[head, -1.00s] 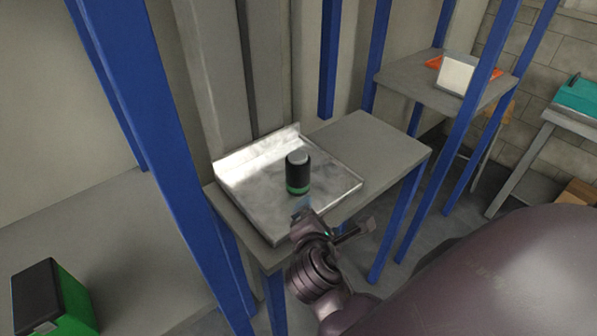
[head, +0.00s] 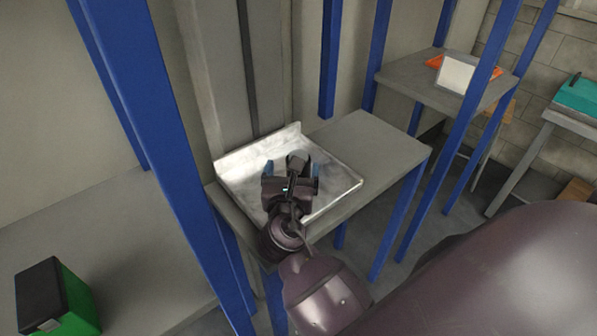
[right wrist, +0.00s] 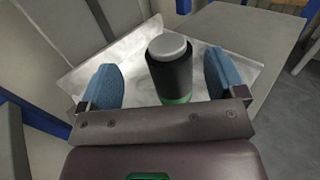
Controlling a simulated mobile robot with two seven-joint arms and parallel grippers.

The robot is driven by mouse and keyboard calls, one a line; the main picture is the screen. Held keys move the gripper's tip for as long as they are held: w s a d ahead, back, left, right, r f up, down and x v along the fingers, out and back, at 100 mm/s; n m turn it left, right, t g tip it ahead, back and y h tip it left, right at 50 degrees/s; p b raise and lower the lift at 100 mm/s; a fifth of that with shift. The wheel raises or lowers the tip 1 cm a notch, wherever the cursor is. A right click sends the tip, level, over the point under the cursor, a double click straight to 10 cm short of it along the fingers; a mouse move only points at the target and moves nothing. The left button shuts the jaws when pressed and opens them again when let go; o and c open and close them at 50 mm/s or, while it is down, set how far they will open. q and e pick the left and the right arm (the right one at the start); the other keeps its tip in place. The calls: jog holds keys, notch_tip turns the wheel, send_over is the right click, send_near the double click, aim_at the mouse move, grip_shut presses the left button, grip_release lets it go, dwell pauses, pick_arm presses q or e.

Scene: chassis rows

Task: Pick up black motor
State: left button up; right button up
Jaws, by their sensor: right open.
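The black motor (right wrist: 170,72), a black cylinder with a grey top and a green band near its base, stands upright on the metal tray (right wrist: 112,57). In the head view the motor (head: 297,157) is mostly hidden behind my right gripper (head: 294,170). In the right wrist view my right gripper (right wrist: 162,85) is open, with one blue finger pad on each side of the motor. A gap shows on both sides, wider on the left. The tray also shows in the head view (head: 340,180). My left gripper is not in view.
The tray lies on a grey shelf (head: 385,145) between blue posts (head: 165,150). A green and black box (head: 62,295) sits on the lower left surface. Another shelf with a white and orange item (head: 455,75) stands behind. The shelf right of the tray is clear.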

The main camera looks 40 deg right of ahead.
aim_at(298, 155)
jog(key=shift+s+d+x, duration=0.15)
jog(key=shift+x, duration=1.15)
jog(key=shift+s+d+x, duration=0.1)
jog(key=shift+d+x, duration=0.05)
jog(key=shift+x, duration=1.2)
grip_shut()
jog(key=shift+r, duration=0.1)
